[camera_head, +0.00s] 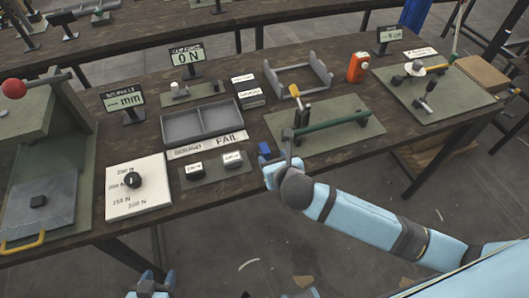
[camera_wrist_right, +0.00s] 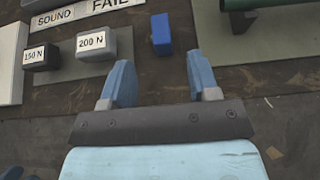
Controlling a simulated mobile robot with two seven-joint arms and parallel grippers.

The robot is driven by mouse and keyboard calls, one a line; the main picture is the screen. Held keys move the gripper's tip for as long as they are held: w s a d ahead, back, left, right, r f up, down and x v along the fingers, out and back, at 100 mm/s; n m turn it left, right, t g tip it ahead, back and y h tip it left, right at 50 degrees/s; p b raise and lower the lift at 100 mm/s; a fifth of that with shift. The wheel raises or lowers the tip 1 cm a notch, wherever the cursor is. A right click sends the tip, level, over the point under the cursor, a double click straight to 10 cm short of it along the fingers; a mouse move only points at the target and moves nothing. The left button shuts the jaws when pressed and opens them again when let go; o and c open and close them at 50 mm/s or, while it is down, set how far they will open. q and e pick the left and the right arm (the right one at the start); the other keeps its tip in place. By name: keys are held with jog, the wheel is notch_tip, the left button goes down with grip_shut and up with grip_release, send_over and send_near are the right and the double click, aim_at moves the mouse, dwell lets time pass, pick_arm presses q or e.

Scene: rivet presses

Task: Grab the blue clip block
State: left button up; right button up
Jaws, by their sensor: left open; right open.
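The blue clip block (camera_head: 264,149) is small and stands at the table's front edge, between the grey button base and the green fixture plate. It shows in the right wrist view (camera_wrist_right: 161,34), standing ahead of the gap between the fingers. My right gripper (camera_head: 272,166) is open and empty, close to the block on its near side. In the right wrist view my right gripper's fingers (camera_wrist_right: 158,72) are spread wide, short of the block and not touching it. My left gripper (camera_head: 152,284) is open at the bottom edge of the head view, below the table, away from the block.
A FAIL label strip (camera_head: 208,146) and grey tray (camera_head: 201,122) lie behind.

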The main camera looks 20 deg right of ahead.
aim_at(266, 149)
jog(key=x, duration=0.8)
jog(key=shift+w+f, duration=0.2)
jog(key=shift+w, duration=0.15)
jog(key=c, duration=1)
jog(key=shift+r, duration=0.1)
